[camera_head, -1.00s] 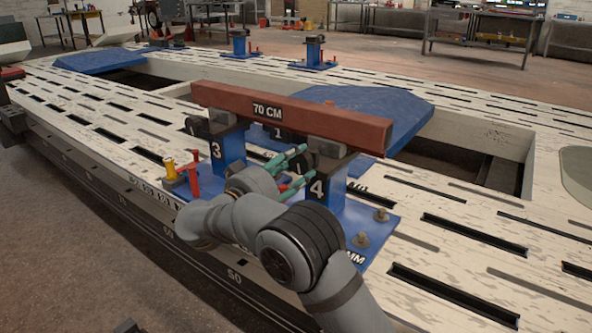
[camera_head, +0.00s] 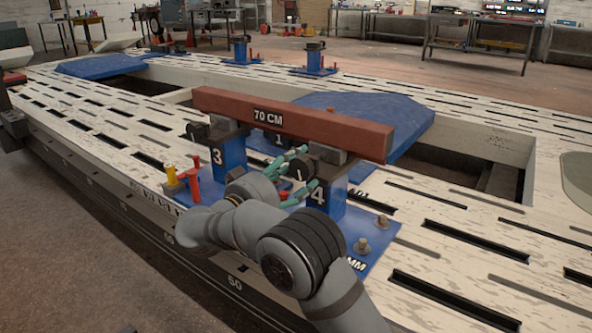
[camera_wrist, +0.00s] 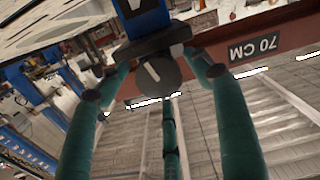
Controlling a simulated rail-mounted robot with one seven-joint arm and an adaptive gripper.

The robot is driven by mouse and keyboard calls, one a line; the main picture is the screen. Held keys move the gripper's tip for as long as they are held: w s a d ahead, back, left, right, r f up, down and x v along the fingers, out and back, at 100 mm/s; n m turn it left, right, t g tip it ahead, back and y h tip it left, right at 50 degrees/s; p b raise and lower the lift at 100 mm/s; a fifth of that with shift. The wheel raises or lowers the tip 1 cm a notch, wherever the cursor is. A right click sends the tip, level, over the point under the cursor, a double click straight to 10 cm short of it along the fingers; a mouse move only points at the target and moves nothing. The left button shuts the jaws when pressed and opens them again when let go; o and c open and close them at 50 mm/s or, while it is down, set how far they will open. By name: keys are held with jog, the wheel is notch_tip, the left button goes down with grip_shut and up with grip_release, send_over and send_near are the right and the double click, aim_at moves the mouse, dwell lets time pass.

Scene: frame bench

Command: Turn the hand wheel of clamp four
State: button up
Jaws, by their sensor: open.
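Clamp four is a blue post marked 4 (camera_head: 326,198) under the right end of the red 70 CM beam (camera_head: 290,118). Its hand wheel (camera_head: 299,174) is a dark round knob with a pale mark. In the wrist view the wheel (camera_wrist: 155,75) faces me, its mark slanted. My gripper (camera_head: 309,167) has green fingers and is open around the wheel. In the wrist view the tips of my gripper (camera_wrist: 152,77) stand on both sides of the wheel, with another finger below it. I cannot tell whether any finger touches it.
Clamp three (camera_head: 222,158) holds the beam's left part, with its own dark wheel (camera_head: 197,131). Yellow and red pins (camera_head: 182,178) stand beside it. Bolts (camera_head: 362,246) rise from the blue base plate right of clamp four. The slotted white bench (camera_head: 450,215) is mostly clear to the right.

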jog(key=v, duration=1.2)
jog(key=shift+w+d, duration=0.1)
jog(key=x, duration=1.2)
